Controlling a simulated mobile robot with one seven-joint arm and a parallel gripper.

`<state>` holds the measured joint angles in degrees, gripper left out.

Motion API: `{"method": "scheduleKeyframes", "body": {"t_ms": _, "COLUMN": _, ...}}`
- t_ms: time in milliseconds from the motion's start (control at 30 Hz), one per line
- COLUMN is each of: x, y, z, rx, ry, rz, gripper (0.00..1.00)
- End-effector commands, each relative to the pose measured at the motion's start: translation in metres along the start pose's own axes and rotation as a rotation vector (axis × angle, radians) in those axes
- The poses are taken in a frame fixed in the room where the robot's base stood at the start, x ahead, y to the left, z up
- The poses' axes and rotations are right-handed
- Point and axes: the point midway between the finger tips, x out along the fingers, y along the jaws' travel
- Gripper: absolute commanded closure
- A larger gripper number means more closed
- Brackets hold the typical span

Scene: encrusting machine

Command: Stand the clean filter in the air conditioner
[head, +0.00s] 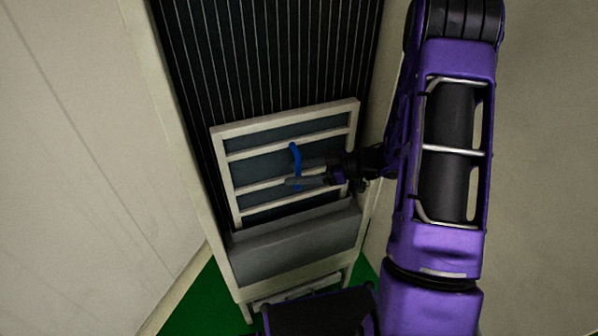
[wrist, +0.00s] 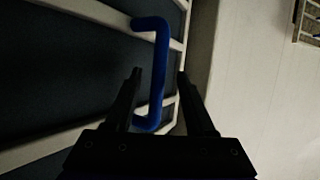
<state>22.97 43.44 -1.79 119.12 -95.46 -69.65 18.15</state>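The filter (head: 265,161) has a pale frame with crossbars, dark mesh and a blue handle (head: 295,157). In the head view it leans slightly tilted against the dark finned inside of the air conditioner (head: 270,45). Its lower edge is hidden behind a grey front panel (head: 295,244). My gripper (head: 295,174) reaches in from the right at the handle. In the wrist view the filter (wrist: 60,70) fills the left side. The blue handle (wrist: 159,75) stands between the two spread fingers of my gripper (wrist: 160,72), with a visible gap on each side.
Pale walls of the cabinet (head: 172,130) flank the opening, close to my arm on the right. Green floor (head: 200,305) shows below. In the wrist view a plain pale wall (wrist: 250,80) lies to the right.

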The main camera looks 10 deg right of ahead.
Motion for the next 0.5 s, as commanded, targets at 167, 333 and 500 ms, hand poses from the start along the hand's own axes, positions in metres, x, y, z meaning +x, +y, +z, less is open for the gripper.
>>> {"method": "scheduleKeyframes", "body": {"t_ms": 167, "x": 0.0, "y": 0.0, "z": 0.001, "rx": 0.001, "ry": -0.001, "rz": 0.0, "gripper": 0.46}}
{"method": "scheduleKeyframes", "body": {"t_ms": 333, "x": -0.002, "y": 0.0, "z": -0.003, "rx": 0.001, "ry": -0.002, "rz": 0.0, "gripper": 0.46}}
{"method": "scheduleKeyframes", "body": {"t_ms": 500, "x": -0.011, "y": 0.0, "z": -0.028, "rx": -0.003, "ry": -0.001, "rz": 0.002, "gripper": 0.46}}
